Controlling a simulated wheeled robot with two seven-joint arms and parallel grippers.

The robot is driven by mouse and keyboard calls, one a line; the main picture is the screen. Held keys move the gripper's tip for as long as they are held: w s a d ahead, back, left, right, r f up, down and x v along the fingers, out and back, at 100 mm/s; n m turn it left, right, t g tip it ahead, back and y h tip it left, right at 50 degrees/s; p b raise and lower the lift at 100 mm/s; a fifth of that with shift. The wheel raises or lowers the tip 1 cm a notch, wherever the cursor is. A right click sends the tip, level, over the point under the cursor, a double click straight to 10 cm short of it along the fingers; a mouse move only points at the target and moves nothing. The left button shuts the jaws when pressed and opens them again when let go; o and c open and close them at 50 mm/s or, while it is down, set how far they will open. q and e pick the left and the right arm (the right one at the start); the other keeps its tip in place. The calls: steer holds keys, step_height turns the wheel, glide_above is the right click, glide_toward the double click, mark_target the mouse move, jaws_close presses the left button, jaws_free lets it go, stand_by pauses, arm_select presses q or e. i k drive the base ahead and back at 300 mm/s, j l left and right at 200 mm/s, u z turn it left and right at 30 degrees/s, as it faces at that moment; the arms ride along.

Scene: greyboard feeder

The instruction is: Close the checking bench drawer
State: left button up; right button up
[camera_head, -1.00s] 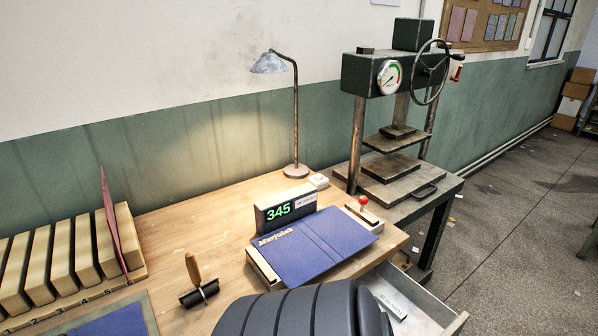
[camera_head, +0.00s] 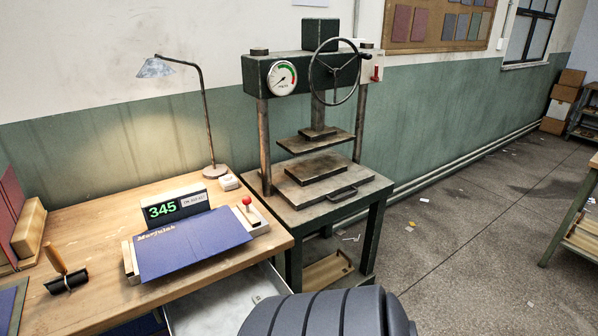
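The checking bench (camera_head: 85,225) has a wooden top and stands at the left. Its drawer (camera_head: 205,308) is pulled out below the bench's right front edge, with a pale grey inside and a small light label or slip in it. The drawer's front is hidden behind a dark ribbed part of my own body at the bottom middle. Neither gripper shows, so I cannot tell where they are relative to the drawer.
On the bench are a blue cover (camera_head: 192,242) on a scale with a 345 display (camera_head: 177,206), a lamp (camera_head: 207,115), and a roller (camera_head: 66,277). A press (camera_head: 315,170) on its stand is right of the bench. Open floor (camera_head: 450,260) lies further right.

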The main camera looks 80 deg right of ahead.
mark_target(221, 308)
steer(key=k+l, duration=0.15)
steer(key=l, duration=0.2)
steer(key=k+l, duration=0.15)
steer(key=l, duration=0.25)
steer(key=k+l, duration=0.15)
steer(key=l, duration=0.2)
steer(key=k+l+z, duration=0.1)
steer(key=l, duration=0.25)
steer(key=k+l, duration=0.2)
steer(key=l, duration=0.15)
